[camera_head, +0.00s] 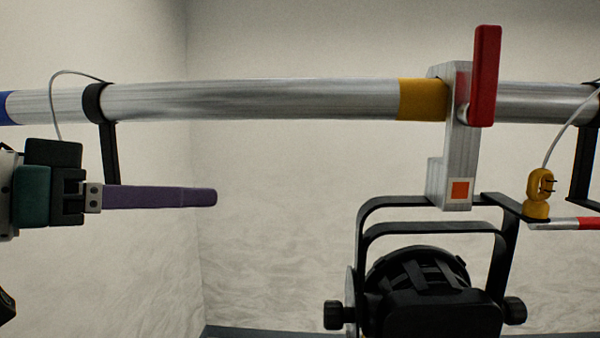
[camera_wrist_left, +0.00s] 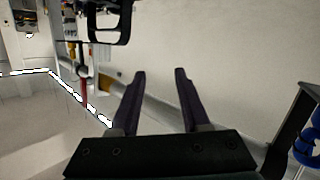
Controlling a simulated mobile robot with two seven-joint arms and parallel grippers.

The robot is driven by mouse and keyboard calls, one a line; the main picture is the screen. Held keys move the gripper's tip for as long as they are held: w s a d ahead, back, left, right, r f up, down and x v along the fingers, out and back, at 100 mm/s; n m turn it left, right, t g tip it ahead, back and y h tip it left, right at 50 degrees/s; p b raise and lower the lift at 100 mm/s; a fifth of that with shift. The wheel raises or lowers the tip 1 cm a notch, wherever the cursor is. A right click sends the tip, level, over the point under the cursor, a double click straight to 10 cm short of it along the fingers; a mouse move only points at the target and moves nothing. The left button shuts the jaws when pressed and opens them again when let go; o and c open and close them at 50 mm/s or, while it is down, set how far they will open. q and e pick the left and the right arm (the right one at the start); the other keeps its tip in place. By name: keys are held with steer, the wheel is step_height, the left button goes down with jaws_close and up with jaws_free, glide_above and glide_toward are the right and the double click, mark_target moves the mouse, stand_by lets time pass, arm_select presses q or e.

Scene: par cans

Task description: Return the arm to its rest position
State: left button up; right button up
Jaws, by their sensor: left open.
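My left gripper (camera_head: 208,197) comes in from the left below the metal pipe, pointing right. Its dark purple fingers look like one from the side in the head view. In the left wrist view the two fingers (camera_wrist_left: 160,74) stand apart with nothing between them. The gripper is open and empty, clear of the clamp and the lamp. My right gripper is in neither view.
A pipe (camera_head: 250,100) crosses the head view. A clamp (camera_head: 455,150) with a red lever (camera_head: 485,75) hangs on it, above a black lamp (camera_head: 430,290). A yellow fitting (camera_head: 540,185) hangs at right. Space between gripper and lamp is free.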

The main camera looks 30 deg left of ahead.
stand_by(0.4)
arm_select(q)
steer(key=s+d+f+g+y+p, duration=0.2)
steer(key=s+d+f+g, duration=0.2)
steer(key=s+f, duration=0.4)
steer(key=s+d+f+g+y+p, duration=0.2)
steer(key=s+d+f+g+p, duration=0.1)
steer(key=s+f+g, duration=0.4)
steer(key=shift+s+d+f+m+g, duration=0.3)
steer(key=shift+s+d+f, duration=0.4)
steer(key=shift+s+d, duration=0.1)
